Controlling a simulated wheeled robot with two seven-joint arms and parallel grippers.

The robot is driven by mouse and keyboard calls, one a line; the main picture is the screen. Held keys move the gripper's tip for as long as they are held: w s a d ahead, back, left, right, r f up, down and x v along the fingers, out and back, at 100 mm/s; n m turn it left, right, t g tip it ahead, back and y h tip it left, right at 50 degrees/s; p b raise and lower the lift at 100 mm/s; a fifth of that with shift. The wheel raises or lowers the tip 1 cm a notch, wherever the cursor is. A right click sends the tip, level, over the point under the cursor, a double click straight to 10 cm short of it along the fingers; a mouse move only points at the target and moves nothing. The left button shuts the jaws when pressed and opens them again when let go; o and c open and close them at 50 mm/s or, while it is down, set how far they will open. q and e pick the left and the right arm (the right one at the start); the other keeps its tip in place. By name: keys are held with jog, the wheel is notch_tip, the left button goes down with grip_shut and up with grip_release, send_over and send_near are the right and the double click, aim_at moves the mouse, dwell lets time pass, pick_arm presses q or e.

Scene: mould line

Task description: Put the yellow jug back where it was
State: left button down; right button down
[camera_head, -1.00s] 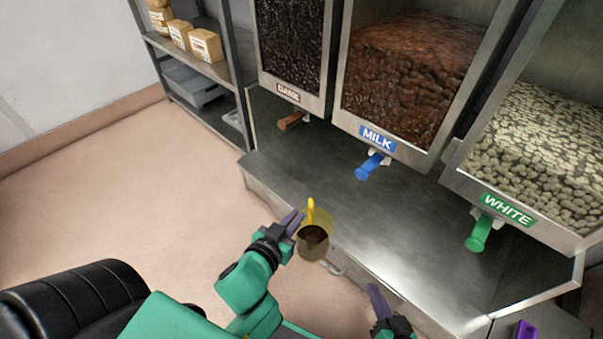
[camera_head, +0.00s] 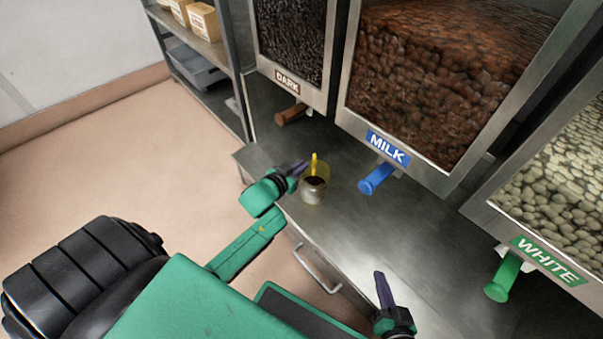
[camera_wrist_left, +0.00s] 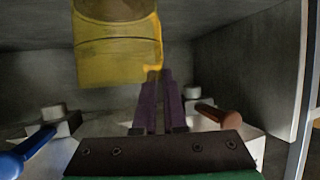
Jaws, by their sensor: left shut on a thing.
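The yellow jug (camera_head: 315,188) is see-through, with dark contents inside, and is at the front-left part of the steel counter (camera_head: 345,225). I cannot tell whether its base touches the counter. My left gripper (camera_head: 303,168) is at the jug's left side, with its purple fingers shut on the yellow handle. In the left wrist view the jug (camera_wrist_left: 118,50) fills the upper left, and the fingers (camera_wrist_left: 154,76) meet at its handle. My right gripper (camera_head: 380,283) is low in the head view, apart from the jug; only one finger shows clearly.
Dispensers labelled DARK, MILK and WHITE stand behind the counter. The brown tap (camera_head: 291,115), blue tap (camera_head: 377,179) and green tap (camera_head: 503,278) stick out over it. A shelf (camera_head: 205,60) with boxes is at the upper left. The counter's middle is clear.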

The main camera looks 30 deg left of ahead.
pick_arm(q)
jog(key=c, duration=1)
grip_release()
jog(key=shift+f, duration=0.15)
